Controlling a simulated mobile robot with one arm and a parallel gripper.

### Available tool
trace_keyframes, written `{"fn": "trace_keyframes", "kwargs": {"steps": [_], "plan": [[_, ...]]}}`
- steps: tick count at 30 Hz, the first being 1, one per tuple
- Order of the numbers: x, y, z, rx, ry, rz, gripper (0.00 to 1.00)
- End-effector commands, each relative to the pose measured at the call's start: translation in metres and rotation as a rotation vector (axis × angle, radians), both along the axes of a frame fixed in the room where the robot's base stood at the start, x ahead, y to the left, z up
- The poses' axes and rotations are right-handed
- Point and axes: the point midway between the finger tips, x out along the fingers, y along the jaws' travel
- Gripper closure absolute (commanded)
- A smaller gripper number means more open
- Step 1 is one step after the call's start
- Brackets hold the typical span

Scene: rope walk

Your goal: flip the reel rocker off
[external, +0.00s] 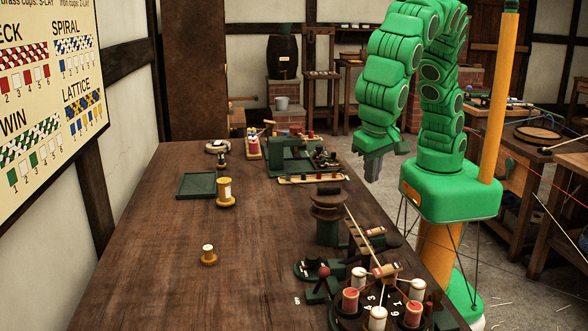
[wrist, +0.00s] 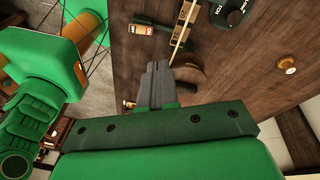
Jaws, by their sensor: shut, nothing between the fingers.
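My gripper (external: 373,171) is shut and empty, pointing down above the bench's right edge, apart from the reel. Its fingers fill the middle of the wrist view (wrist: 156,70).
A round stand with several red and white spools (external: 378,310) is at the front right. A green machine (external: 290,158) stands farther back. A yellow spool (external: 225,190) and a green tray (external: 196,185) are left. The bench's left front is mostly clear.

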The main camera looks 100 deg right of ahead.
Motion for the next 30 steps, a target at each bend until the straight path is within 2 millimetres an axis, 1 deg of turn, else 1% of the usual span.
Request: {"fn": "trace_keyframes", "kwargs": {"steps": [1,6,9,15,21,24,30], "plan": [[-0.002,-0.012,0.002,0.014,0.015,-0.046,1.00],[-0.011,-0.037,0.007,0.076,0.058,-0.189,1.00],[-0.015,-0.049,0.010,0.107,0.078,-0.264,1.00],[-0.021,-0.064,0.014,0.156,0.105,-0.374,1.00],[-0.026,-0.074,0.017,0.189,0.123,-0.453,1.00],[-0.027,-0.072,-0.002,0.185,0.126,-0.446,1.00],[-0.027,-0.073,-0.026,0.184,0.126,-0.446,1.00]]}}
